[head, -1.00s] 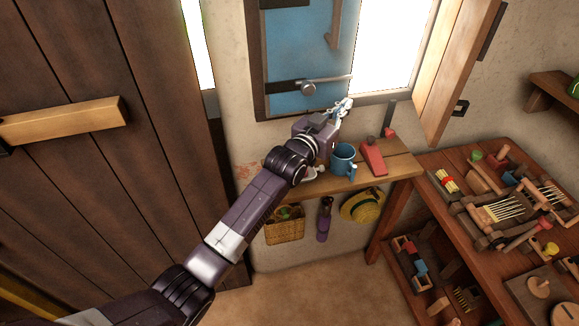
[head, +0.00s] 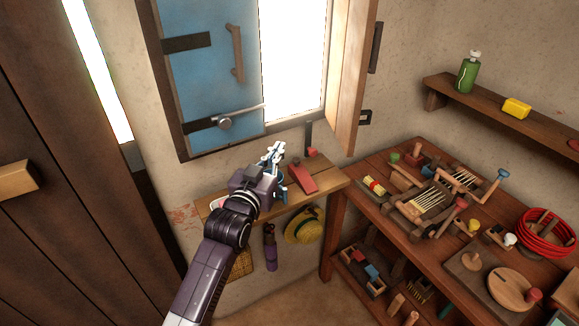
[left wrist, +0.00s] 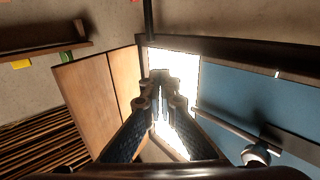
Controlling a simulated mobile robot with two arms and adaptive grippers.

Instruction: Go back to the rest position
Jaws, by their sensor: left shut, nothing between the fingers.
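My left gripper (head: 273,153) is in the middle of the head view, above the small wooden shelf (head: 325,182) under the window. Its fingers are closed together with nothing between them. In the left wrist view the gripper (left wrist: 160,85) points toward the bright window opening, between the wooden shutter (left wrist: 85,95) and the blue shutter (left wrist: 245,95). A blue mug (head: 281,190) stands on the shelf, mostly hidden behind the gripper. My right gripper is not in view.
A red wedge-shaped object (head: 303,179) lies on the shelf. A straw hat (head: 305,226) hangs below it. The workbench (head: 350,178) at right is crowded with tools and a red cable coil (head: 545,233). A wall shelf (head: 500,118) holds a green bottle (head: 468,72) and a yellow block (head: 517,108).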

